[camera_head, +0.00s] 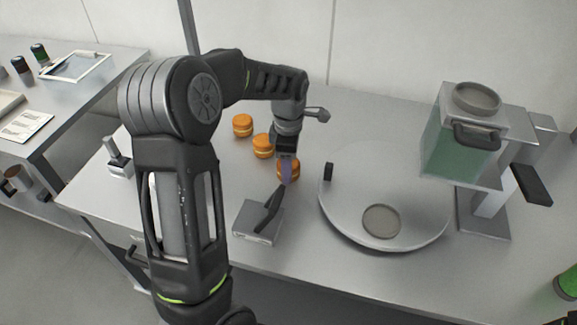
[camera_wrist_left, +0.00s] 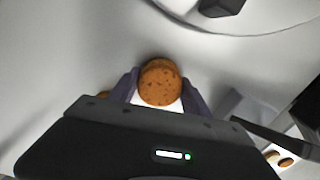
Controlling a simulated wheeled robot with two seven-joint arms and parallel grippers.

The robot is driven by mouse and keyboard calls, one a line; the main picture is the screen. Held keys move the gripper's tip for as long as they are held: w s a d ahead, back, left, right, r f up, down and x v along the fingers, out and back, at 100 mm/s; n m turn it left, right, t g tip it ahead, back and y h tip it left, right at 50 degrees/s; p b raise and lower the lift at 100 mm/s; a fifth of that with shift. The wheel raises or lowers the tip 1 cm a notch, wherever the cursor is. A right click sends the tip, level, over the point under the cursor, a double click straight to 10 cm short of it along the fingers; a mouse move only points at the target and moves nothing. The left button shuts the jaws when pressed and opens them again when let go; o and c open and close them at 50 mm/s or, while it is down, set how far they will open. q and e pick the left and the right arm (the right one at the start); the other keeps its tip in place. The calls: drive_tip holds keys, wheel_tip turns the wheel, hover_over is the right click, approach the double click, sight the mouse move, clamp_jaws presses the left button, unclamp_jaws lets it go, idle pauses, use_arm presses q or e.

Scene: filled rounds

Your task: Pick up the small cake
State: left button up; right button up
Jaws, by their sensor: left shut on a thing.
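Several small round orange-brown cakes with a pale filling stand in a slanting row on the table. One cake (camera_head: 242,125) is at the back left and another (camera_head: 262,146) is in the middle. The nearest cake (camera_head: 289,170) is at my left gripper (camera_head: 287,172), which points down and is shut on it. In the left wrist view the held cake (camera_wrist_left: 160,82) shows its speckled round top between the two fingers. The gripper partly hides it in the head view. I cannot tell if it touches the table. My right gripper is not in view.
A large round pale plate (camera_head: 345,225) with a small disc (camera_head: 381,221) lies right of the gripper. A grey box with a black handle (camera_head: 257,222) stands in front. A dispenser with a green tank (camera_head: 455,148) stands at the right.

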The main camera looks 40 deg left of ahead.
use_arm(q)
wheel_tip(320, 180, up, 10)
drive_tip(key=shift+f+b, duration=0.1)
drive_tip(key=shift+b, duration=0.6)
